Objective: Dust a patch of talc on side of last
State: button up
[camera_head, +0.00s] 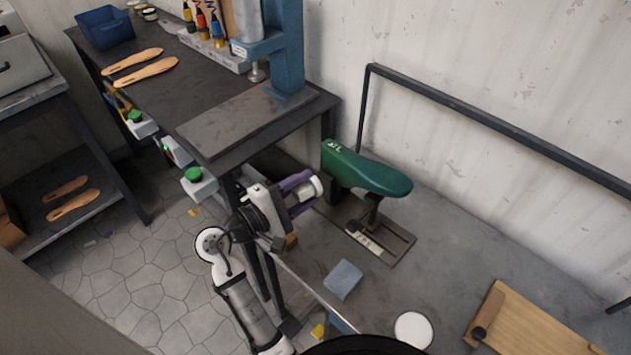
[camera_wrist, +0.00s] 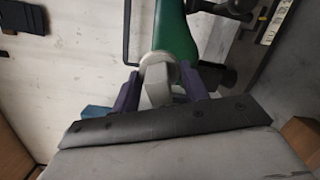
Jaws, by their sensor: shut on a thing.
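A green shoe last (camera_head: 370,173) is mounted on a dark stand above the grey bench and also fills the upper middle of the wrist view (camera_wrist: 174,30). My gripper (camera_head: 301,191) is at the last's left end. Its purple fingers are shut on a pale dabber (camera_head: 311,189) with a rounded end. In the wrist view the dabber (camera_wrist: 156,88) points at the last, its round pad overlapping the green surface. I cannot tell whether they touch. No talc patch can be made out on the visible sides. A white round dish (camera_head: 413,330) lies at the bench front.
A folded blue-grey cloth (camera_head: 343,279) lies on the bench near its front edge. A wooden board (camera_head: 530,325) is at right. A blue press (camera_head: 287,50) stands on the dark table behind my gripper. A black rail (camera_head: 480,115) runs along the wall.

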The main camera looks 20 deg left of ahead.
aim_at(344, 167)
jog(key=shift+b+x, duration=0.85)
jog(key=shift+x, duration=2)
jog(key=shift+p+x, duration=0.3)
jog(key=shift+x, duration=0.65)
jog(key=shift+s+d+p, duration=0.35)
jog(key=shift+s+d, duration=0.05)
jog(key=shift+d, duration=0.3)
jog(key=shift+s+d+p, duration=0.35)
jog(key=shift+s+d, duration=0.1)
jog(key=shift+d, duration=0.25)
jog(key=shift+s+d+r+p, duration=0.1)
jog(key=shift+s+d+p, duration=0.15)
jog(key=shift+d, duration=0.25)
jog(key=shift+s+d+p, duration=0.15)
jog(key=shift+d+p, duration=0.15)
jog(key=shift+d, duration=0.2)
jog(key=shift+s+d+r+p, duration=0.1)
jog(key=shift+s+d+p, duration=0.15)
jog(key=shift+d, duration=0.25)
jog(key=shift+w+a+f+p, duration=0.15)
jog(key=shift+w+a, duration=0.35)
jog(key=shift+a, duration=0.45)
jog(key=shift+w+a+r+p, duration=0.15)
jog(key=shift+w+a, duration=0.4)
jog(key=shift+a, duration=0.4)
jog(key=shift+w+a+f+p, duration=0.2)
jog(key=shift+w+a, duration=0.3)
jog(key=shift+a, duration=0.5)
